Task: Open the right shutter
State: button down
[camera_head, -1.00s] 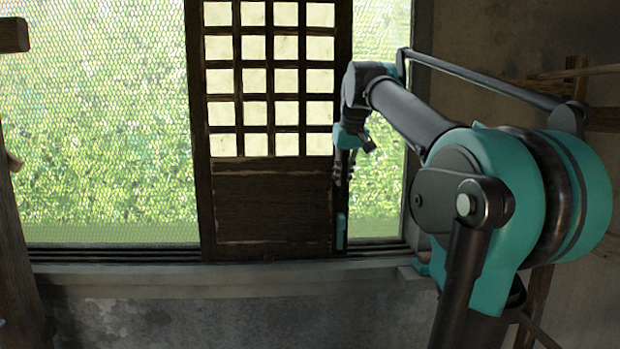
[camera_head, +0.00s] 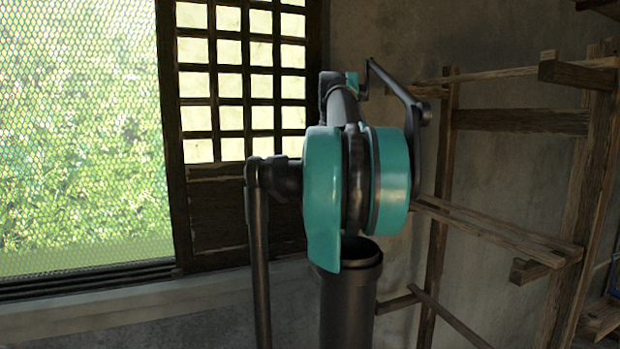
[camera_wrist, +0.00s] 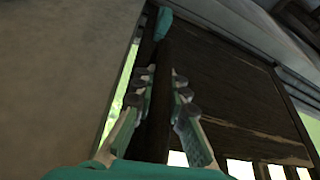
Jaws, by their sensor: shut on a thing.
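The shutter (camera_head: 216,212) is a dark wooden sliding panel with a pale lattice above and solid boards below. In the head view it stands at the right end of the window, close to the wall. In the wrist view its boards (camera_wrist: 225,80) show upside down. My gripper (camera_wrist: 160,85) is shut on the shutter's dark edge post (camera_wrist: 155,120), with a finger on each side. A thin bright strip shows between the post and the grey wall in the wrist view. My arm hides the gripper and part of the shutter's right side in the head view.
The meshed window (camera_head: 80,130) lies uncovered left of the shutter, above a pale sill (camera_head: 110,307). The grey wall (camera_head: 390,50) adjoins on the right. A wooden rack (camera_head: 585,190) with crossbars stands right of my arm.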

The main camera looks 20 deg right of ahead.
jog(key=c, duration=1.5)
grip_release()
jog(key=shift+r, duration=0.1)
jog(key=v, duration=1.2)
jog(key=shift+d, duration=0.1)
